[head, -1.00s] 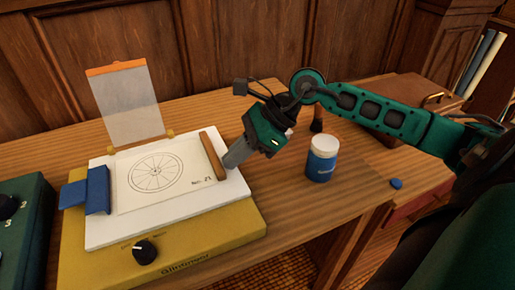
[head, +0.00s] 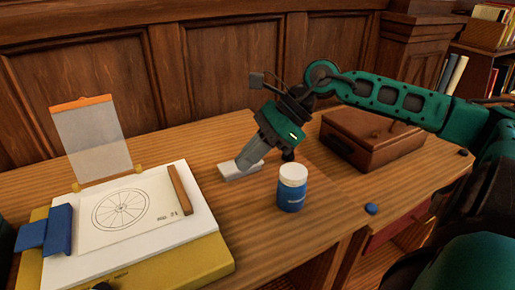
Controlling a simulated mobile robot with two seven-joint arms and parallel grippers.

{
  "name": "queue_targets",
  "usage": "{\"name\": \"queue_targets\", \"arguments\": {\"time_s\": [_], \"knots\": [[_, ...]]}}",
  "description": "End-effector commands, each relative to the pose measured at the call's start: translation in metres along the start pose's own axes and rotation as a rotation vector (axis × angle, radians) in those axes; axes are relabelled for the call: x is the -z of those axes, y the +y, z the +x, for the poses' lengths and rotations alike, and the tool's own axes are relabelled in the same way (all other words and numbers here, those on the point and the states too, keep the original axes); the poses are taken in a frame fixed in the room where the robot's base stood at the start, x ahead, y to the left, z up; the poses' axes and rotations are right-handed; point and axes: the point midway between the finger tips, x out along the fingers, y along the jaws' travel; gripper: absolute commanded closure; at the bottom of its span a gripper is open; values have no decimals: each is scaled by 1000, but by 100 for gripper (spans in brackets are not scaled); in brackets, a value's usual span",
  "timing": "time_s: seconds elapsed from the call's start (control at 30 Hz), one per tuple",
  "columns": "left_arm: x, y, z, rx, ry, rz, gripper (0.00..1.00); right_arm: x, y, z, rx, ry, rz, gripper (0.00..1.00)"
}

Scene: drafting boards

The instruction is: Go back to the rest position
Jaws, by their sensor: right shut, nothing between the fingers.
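My right gripper (head: 246,160) is shut and empty. It points down and left above the desk, in front of a small pale block (head: 238,171) that it partly covers. I cannot tell whether it touches the block. The drawing board (head: 195,222) lies to the left, with a sheet showing a spoked wheel (head: 121,209) and a brown wooden bar (head: 179,190) at the sheet's right edge. The gripper is apart from the bar.
A blue jar with a white lid (head: 292,190) stands just right of the gripper. A brown case (head: 370,141) is behind my right arm, and a blue cap (head: 371,208) lies near the front edge. A clear flap with an orange edge (head: 92,138) stands upright behind the board.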

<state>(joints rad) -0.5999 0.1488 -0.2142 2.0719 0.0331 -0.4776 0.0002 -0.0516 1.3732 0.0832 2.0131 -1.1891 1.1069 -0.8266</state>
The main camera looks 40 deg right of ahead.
Motion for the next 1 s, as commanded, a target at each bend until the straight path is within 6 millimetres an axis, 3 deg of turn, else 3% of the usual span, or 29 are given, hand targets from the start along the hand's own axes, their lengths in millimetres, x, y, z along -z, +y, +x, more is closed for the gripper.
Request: {"name": "queue_targets", "arguments": {"time_s": [0.3,0.73,0.87,1.0], "knots": [[6,-3,2,2,11,11,57,1,0,-18,-2,-1,4,100],[6,-3,0,3,6,10,57,-2,0,-23,-1,-2,2,100],[19,-2,-12,6,4,10,57,-17,0,-39,-1,-2,2,100],[29,-12,-33,38,-12,3,57,-46,0,-68,-1,-2,2,100]]}}
